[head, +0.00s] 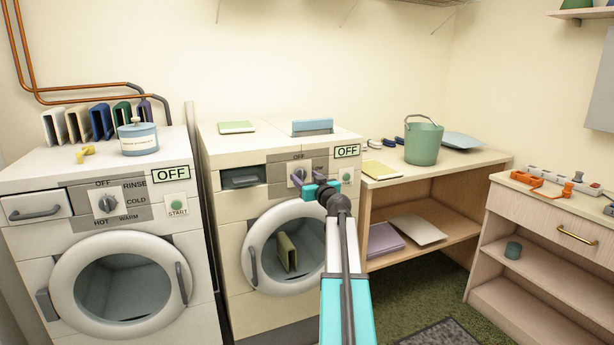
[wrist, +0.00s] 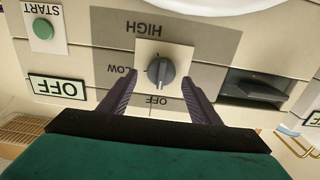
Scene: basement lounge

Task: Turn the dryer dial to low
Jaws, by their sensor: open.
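The dryer (head: 232,245) is the middle white machine, with a round glass door. Its grey dial (head: 299,174) sits on a pale square plate, partly behind my gripper in the head view. In the wrist view, which is upside down, the dial (wrist: 161,72) shows clearly with HIGH above, LOW to the left and OFF below. Its ridge is roughly vertical, in line with OFF. The dryer display (wrist: 57,88) reads OFF. My gripper (wrist: 160,80) is open, its purple fingers on either side of the dial, with visible gaps; it also shows in the head view (head: 309,181).
A washer (head: 35,255) with its own dial stands left. A green START button (wrist: 42,29) and a drawer (wrist: 253,85) flank the dryer dial. A wooden table (head: 374,208) with a bucket stands right.

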